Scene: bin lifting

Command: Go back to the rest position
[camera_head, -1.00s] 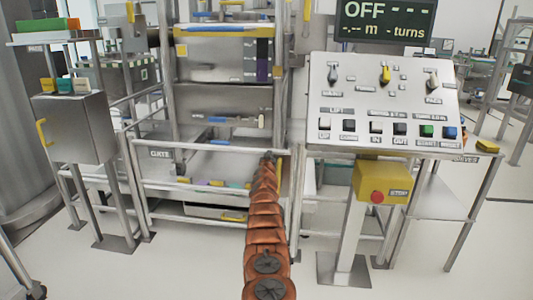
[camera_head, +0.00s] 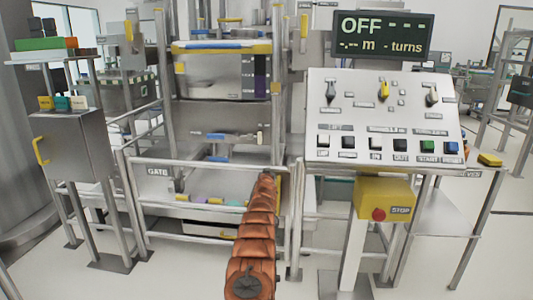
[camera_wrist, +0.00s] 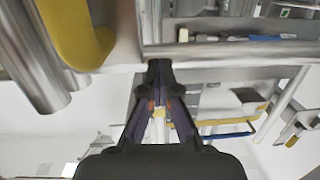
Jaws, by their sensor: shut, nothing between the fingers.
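My gripper (camera_wrist: 160,70) shows in the wrist view with its dark fingers drawn together at the tips, shut and empty. It points toward the metal rails of the gate (camera_head: 215,168). In the head view my orange-brown arm reaches up from the bottom middle toward the gate, and the gripper itself is hidden behind the arm's far end. In the wrist view a horizontal rail (camera_wrist: 230,50) lies just beyond the fingertips; I cannot tell whether they touch it. A large yellow handle (camera_wrist: 80,40) is close at the upper left.
A control panel (camera_head: 380,120) with switches and buttons stands right, with a yellow stop box (camera_head: 384,198) below and an OFF display (camera_head: 383,36) above. A grey cabinet (camera_head: 72,145) with a yellow handle stands left. The floor in front is clear.

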